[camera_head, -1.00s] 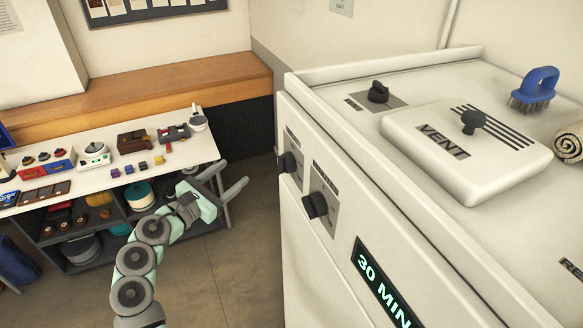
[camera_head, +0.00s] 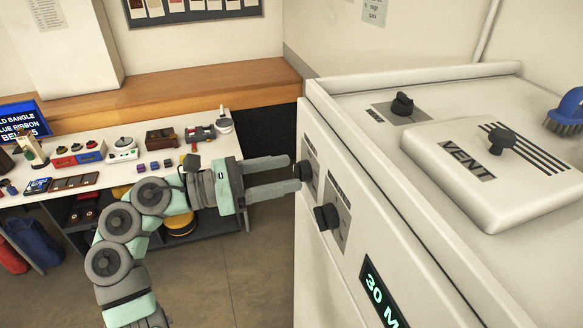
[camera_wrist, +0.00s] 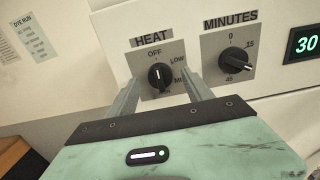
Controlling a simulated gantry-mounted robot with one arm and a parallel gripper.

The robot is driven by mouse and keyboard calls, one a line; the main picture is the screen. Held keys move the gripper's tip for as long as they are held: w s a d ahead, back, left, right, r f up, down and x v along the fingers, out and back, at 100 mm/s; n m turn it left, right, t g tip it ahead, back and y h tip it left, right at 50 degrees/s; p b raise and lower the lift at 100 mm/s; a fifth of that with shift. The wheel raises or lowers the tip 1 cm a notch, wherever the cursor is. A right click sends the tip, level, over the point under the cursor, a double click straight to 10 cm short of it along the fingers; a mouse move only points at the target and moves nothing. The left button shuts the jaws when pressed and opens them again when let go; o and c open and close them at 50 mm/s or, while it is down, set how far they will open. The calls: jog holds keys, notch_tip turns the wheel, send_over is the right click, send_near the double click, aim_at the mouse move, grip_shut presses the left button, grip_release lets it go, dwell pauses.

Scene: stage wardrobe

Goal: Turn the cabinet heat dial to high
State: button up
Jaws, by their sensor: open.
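The heat dial (camera_wrist: 159,76) is a black knob on a grey plate marked HEAT on the cabinet's white front. In the wrist view its pale mark stands nearly upright, seemingly toward OFF; LOW is at the right and the lower labels are partly hidden. In the head view the dial (camera_head: 303,170) is at the cabinet's upper left. My gripper (camera_head: 294,175) is open, its fingers pointing at the dial. In the wrist view its fingers (camera_wrist: 160,82) lie on either side of the dial; I cannot tell if they touch it.
The minutes dial (camera_wrist: 236,61) sits right of the heat dial, beside a display (camera_head: 380,295) reading 30. On the cabinet top are a vent lid (camera_head: 485,170), another black knob (camera_head: 402,104) and a blue brush (camera_head: 568,108). A cluttered table (camera_head: 100,188) stands behind my arm.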

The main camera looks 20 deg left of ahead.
aim_at(301, 172)
jog(key=shift+x, duration=1.15)
grip_shut()
